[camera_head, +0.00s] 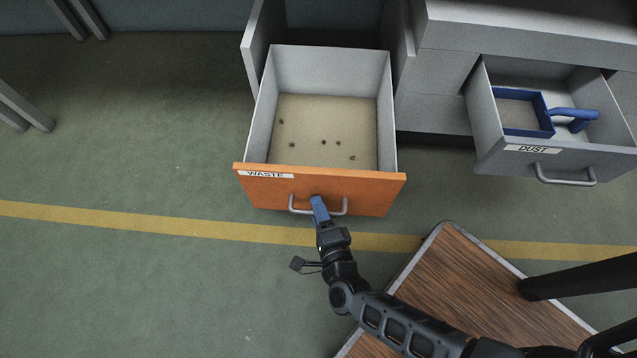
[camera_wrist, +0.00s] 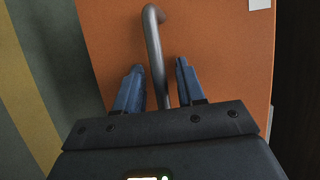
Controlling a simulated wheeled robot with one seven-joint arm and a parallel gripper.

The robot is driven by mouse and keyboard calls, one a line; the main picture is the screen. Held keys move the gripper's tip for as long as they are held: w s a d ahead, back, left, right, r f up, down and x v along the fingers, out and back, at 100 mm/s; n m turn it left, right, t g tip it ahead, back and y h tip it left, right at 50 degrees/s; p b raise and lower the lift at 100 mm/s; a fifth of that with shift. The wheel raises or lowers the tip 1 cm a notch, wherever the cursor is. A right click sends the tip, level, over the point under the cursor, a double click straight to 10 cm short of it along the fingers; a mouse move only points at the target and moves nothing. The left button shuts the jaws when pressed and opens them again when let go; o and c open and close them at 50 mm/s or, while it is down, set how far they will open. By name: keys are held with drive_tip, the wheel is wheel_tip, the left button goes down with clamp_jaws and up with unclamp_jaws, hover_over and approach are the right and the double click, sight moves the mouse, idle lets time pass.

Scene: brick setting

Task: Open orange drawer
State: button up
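The orange drawer (camera_head: 358,190), labelled "WASTE", is pulled far out of the grey cabinet. Its sandy floor with several small dark bits shows in the head view. Its grey bar handle (camera_head: 338,209) is on the orange front. In the wrist view, the handle (camera_wrist: 154,40) runs between the two blue fingers of my gripper (camera_wrist: 159,66). A finger stands on each side of the bar, with narrow gaps, so the gripper looks open around it. In the head view, my gripper (camera_head: 318,202) is at the middle of the handle and hides part of it.
A grey drawer (camera_head: 550,165) labelled "DUST" is open at the right, with a blue tray-like tool (camera_head: 547,122) inside. A wood-topped table (camera_head: 455,285) lies below right, under my arm. Green floor with a yellow stripe (camera_head: 130,219) is free to the left.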

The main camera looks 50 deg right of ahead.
drive_tip(key=p+v, duration=0.1)
drive_tip(key=v, duration=0.6)
drive_tip(key=shift+s+a, duration=0.15)
drive_tip(key=shift+s, duration=0.2)
drive_tip(key=shift+r, duration=0.15)
idle(0.3)
drive_tip(key=s+d+r+n+y, duration=0.1)
drive_tip(key=s+r+n+y, duration=0.25)
drive_tip(key=r+n, duration=0.6)
drive_tip(key=s+d+r+n+y, duration=0.15)
drive_tip(key=s+r+n, duration=0.45)
drive_tip(key=r, duration=0.7)
drive_tip(key=s+d+r+n+y, duration=0.1)
drive_tip(key=s+r+n+y, duration=0.25)
drive_tip(key=r+n, duration=0.7)
wheel_tip(320, 180, up, 27)
drive_tip(key=m+p, duration=0.1)
drive_tip(key=p, duration=2.6)
drive_tip(key=shift+a+r+t+h+p, duration=0.15)
drive_tip(key=shift+t+h+p, duration=0.15)
drive_tip(key=shift+t+h, duration=0.1)
